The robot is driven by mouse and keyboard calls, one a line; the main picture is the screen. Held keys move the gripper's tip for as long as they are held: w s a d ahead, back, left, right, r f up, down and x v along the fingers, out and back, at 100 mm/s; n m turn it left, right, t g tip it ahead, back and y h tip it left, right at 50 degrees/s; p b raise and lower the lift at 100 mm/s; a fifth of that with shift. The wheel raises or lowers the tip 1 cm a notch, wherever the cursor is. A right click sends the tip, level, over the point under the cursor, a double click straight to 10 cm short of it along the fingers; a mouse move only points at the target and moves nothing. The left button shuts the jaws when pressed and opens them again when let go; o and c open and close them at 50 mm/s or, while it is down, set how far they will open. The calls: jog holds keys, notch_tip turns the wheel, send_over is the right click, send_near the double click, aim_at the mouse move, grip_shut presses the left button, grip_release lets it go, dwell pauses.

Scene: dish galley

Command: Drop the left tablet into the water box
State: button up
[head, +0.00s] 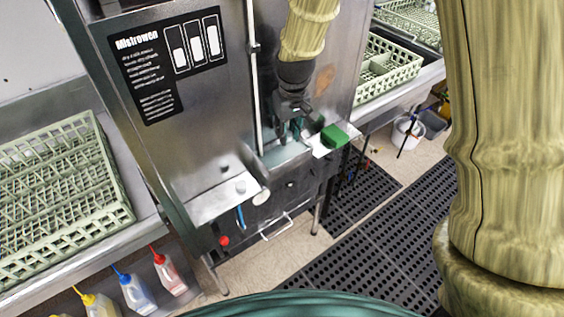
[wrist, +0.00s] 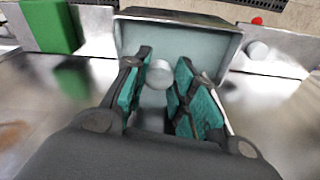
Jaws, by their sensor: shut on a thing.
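My gripper (head: 290,130) is shut on a white round tablet (wrist: 159,74), which shows between the teal finger pads (wrist: 160,85) in the wrist view. In the head view the fingers hide this tablet. The gripper points down at the open metal water box (head: 287,158) on the machine's front. In the wrist view the tablet appears against the pale inside of the water box (wrist: 205,42); its exact height over the box is hard to tell. A second white tablet (head: 240,187) rests on the metal ledge left of the box; it also shows in the wrist view (wrist: 257,50).
A green block (head: 334,136) lies on the ledge (head: 341,143) right of the box. The steel machine front (head: 215,110) stands close behind my gripper. Dish racks (head: 60,200) sit on both sides. Bottles (head: 136,291) stand at lower left. Black mats cover the floor.

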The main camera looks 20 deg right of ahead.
jog(key=shift+a+f+b, duration=0.1)
jog(key=shift+f+b, duration=0.65)
jog(key=shift+f, duration=0.6)
jog(key=o, duration=0.8)
jog(key=shift+o, duration=0.2)
jog(key=shift+r, duration=0.1)
notch_tip(320, 180, up, 12)
jog(key=s, duration=0.1)
jog(key=shift+s, duration=0.25)
